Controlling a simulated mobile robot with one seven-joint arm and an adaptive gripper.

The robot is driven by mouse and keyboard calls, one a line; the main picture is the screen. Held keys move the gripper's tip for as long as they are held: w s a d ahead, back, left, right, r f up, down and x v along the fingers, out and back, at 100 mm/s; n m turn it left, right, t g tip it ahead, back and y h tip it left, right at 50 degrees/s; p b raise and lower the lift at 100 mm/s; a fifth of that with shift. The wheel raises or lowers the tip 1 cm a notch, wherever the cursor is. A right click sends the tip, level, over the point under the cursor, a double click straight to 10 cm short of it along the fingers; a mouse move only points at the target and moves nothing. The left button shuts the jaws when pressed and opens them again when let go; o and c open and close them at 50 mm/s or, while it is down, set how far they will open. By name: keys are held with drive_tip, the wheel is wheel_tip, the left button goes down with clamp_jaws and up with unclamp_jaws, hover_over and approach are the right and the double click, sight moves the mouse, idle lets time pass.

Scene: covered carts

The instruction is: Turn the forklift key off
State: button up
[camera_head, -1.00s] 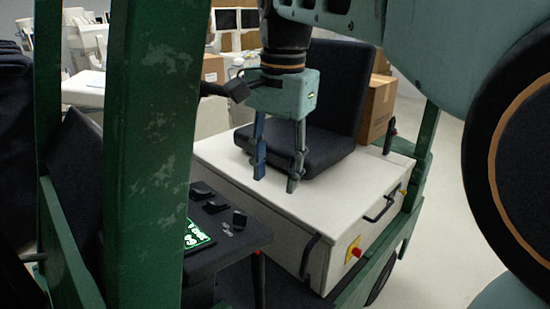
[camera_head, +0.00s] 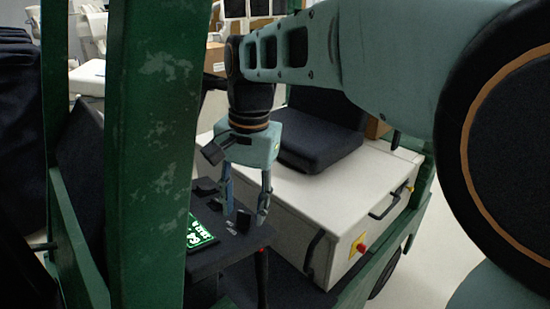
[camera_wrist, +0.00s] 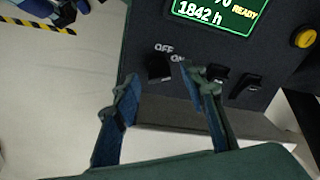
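The forklift's dark dashboard panel (camera_head: 222,248) carries a lit green display (camera_head: 200,234) reading "READY" in the wrist view. The black key (camera_wrist: 158,67) stands by the OFF and ON labels; it also shows in the head view (camera_head: 243,221). It sits nearest the OFF label, with ON to its right. My gripper (camera_head: 245,212) is open and points down over the panel. In the wrist view its fingertips (camera_wrist: 158,77) lie one on each side of the key, with a gap on both sides. I cannot tell how deep they reach.
Two more black switches (camera_wrist: 246,87) sit right of the key, close to the right finger. A yellow button (camera_wrist: 305,37) is farther right. A green mast post (camera_head: 150,150) rises at the left. The white seat box (camera_head: 315,195) and black seat (camera_head: 318,140) stand behind.

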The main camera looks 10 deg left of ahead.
drive_tip(key=shift+f, duration=0.1)
drive_tip(key=shift+c, duration=0.6)
clamp_jaws()
drive_tip(key=shift+n, duration=0.3)
drive_tip(key=n+y+b, duration=0.1)
drive_tip(key=n, duration=0.4)
drive_tip(key=shift+d, duration=0.15)
drive_tip(key=n, duration=0.3)
drive_tip(key=n+y, duration=0.1)
drive_tip(key=n, duration=0.2)
drive_tip(key=shift+g+b, duration=0.3)
drive_tip(key=shift+b, duration=0.1)
drive_tip(key=shift+o, duration=0.6)
unclamp_jaws()
